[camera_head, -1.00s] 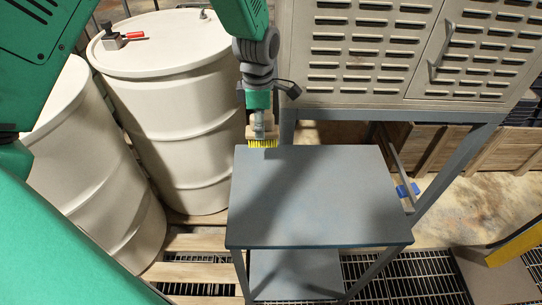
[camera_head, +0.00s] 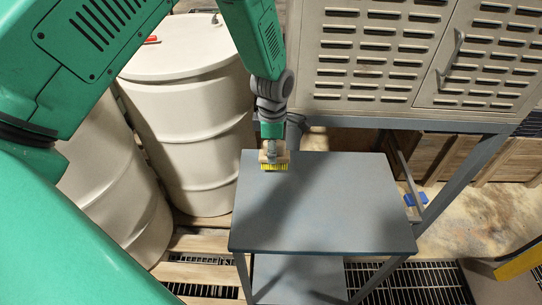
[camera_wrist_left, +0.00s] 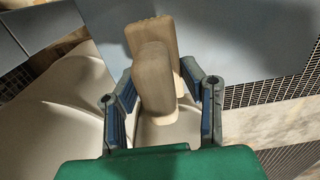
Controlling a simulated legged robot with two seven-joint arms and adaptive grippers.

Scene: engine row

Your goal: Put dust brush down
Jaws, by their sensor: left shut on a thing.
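The dust brush (camera_head: 272,164) has a light wooden body and yellow bristles that point down. My left gripper (camera_head: 272,148) is shut on it and holds it over the back left part of the grey table top (camera_head: 330,205). I cannot tell whether the bristles touch the table. In the left wrist view the brush's wooden handle (camera_wrist_left: 155,80) sits between the two fingers of my left gripper (camera_wrist_left: 160,100). The bristles are hidden there. My right gripper is not in view.
White drums (camera_head: 190,110) stand to the left of the table. A louvred metal cabinet (camera_head: 380,60) rises behind the table. The table top's middle and right are clear.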

